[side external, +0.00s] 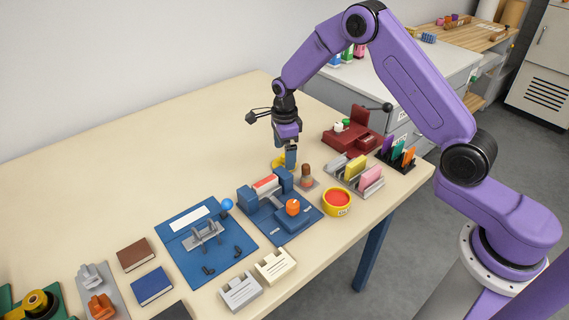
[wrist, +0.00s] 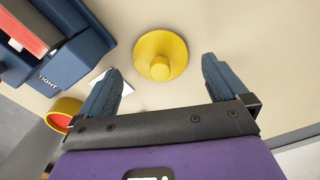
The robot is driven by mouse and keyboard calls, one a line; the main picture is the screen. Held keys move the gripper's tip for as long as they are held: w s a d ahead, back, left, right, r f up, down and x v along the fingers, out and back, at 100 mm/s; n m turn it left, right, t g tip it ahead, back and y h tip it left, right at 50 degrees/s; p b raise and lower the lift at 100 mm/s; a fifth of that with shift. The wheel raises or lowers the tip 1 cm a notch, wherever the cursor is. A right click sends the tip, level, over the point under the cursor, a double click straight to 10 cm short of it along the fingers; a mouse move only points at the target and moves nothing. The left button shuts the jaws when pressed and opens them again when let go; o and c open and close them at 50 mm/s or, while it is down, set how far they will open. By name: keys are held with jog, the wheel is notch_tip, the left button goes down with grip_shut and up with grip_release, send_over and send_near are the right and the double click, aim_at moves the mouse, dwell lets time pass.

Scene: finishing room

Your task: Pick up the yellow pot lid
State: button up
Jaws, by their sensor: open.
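The yellow pot lid (wrist: 160,43) is a round disc with a raised knob in its middle. It lies flat on the table, with its knob toward the wrist camera. In the side external view the lid (side external: 279,163) is partly hidden behind my gripper. My gripper (wrist: 162,80) is open and empty, its two dark blue fingers spread to either side. In the wrist view the lid lies just beyond the fingertips, between their lines. In the side external view my gripper (side external: 290,160) points down close to the lid; I cannot tell the exact height.
A blue vise-like fixture (side external: 263,200) holding a red and white block stands close by the lid. A small brown-topped bottle (side external: 306,172), a yellow bowl with red inside (side external: 337,202) and a dark red box (side external: 352,138) stand to the right. The table's left and back (side external: 130,150) are clear.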

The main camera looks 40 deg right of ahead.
jog(key=shift+f, duration=1.25)
jog(key=c, duration=1)
jog(key=shift+r, duration=0.15)
